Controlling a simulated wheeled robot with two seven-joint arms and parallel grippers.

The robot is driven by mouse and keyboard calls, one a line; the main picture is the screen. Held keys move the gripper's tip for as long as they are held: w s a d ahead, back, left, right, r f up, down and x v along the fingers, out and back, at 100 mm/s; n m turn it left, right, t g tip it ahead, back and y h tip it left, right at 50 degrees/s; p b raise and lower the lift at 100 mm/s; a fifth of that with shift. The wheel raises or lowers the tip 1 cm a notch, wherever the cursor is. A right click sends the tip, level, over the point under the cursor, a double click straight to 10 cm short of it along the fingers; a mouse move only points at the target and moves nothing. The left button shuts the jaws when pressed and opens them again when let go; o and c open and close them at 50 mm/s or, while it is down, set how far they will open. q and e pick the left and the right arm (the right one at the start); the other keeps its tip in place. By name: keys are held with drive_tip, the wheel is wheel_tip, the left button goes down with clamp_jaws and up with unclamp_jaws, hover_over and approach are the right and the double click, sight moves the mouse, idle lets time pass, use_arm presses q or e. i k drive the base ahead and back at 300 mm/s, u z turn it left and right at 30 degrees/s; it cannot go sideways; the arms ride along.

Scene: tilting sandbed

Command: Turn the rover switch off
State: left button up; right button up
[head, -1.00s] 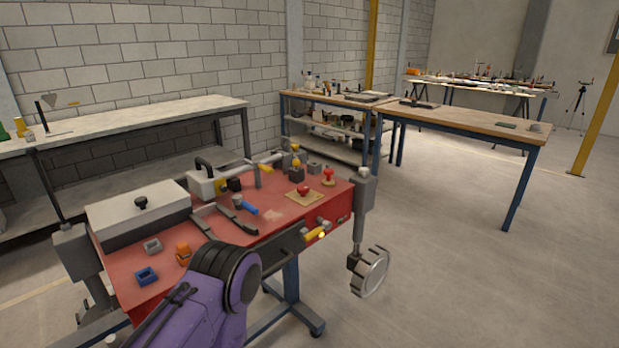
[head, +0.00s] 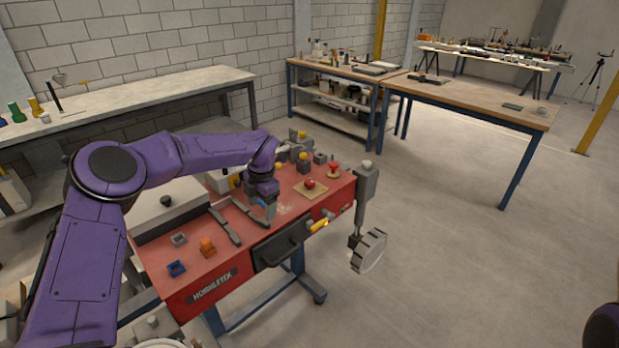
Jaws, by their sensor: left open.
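The red sandbed table (head: 205,262) stands in front of me. My left gripper (head: 267,213) is open and points down over the middle of the table, beside a dark grey bar. It partly hides a small blue-handled part (head: 261,203) there; contact cannot be told. A red knob (head: 310,184) on a tan plate lies right of the gripper. Another red knob (head: 333,168) stands at the far right corner. A yellow handle (head: 320,226) sticks out from the front side. I cannot tell for sure which part is the rover switch. My right gripper is out of view.
A handwheel (head: 369,251) hangs at the right end. A wooden workbench (head: 470,97) stands behind right. The floor at right is clear.

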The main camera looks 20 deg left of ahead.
sight(310, 184)
drive_tip(key=i, duration=1)
